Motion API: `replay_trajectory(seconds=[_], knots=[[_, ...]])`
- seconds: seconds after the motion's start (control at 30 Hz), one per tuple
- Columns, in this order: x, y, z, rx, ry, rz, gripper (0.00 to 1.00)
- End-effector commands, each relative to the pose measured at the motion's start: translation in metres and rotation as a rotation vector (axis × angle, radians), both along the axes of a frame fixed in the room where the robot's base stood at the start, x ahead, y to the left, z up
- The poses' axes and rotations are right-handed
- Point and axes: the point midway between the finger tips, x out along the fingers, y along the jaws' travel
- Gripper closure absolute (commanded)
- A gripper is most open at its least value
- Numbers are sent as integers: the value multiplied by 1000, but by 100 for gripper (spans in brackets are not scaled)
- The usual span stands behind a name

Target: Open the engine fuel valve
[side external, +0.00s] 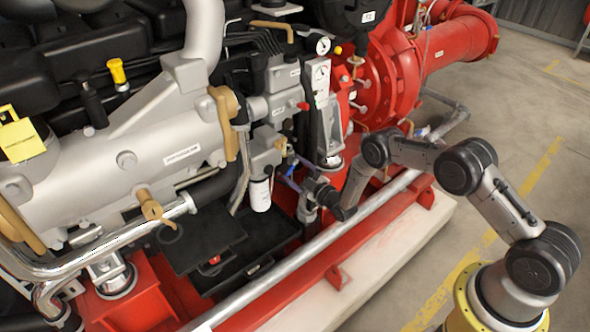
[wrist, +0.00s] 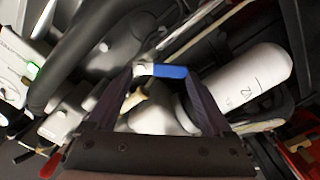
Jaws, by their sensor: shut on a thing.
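The engine fuel valve shows in the wrist view as a small blue lever (wrist: 170,71) with a pale metal end at its left. The lever lies crosswise between the fingertips of my gripper (wrist: 160,74). My gripper is shut on it, with one finger at each end of the lever. In the side external view my gripper (side external: 288,165) reaches in low at the engine's side, just right of the white filter cylinder. The lever is too small there to tell its angle. The valve body below the lever is partly hidden between the fingers in the wrist view.
The white filter cylinder (side external: 260,194) is close by; it also shows in the wrist view (wrist: 250,82). A silver rail (side external: 305,281) runs low in front along the red base frame. Gauges (side external: 321,72) and a red pump (side external: 390,75) stand behind. The floor at right is open.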

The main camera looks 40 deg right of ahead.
Motion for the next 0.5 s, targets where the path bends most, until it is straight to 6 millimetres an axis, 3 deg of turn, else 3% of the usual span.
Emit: replay_trajectory(seconds=[0.5], knots=[[-1,-8,-11,-479,1,0,71]])
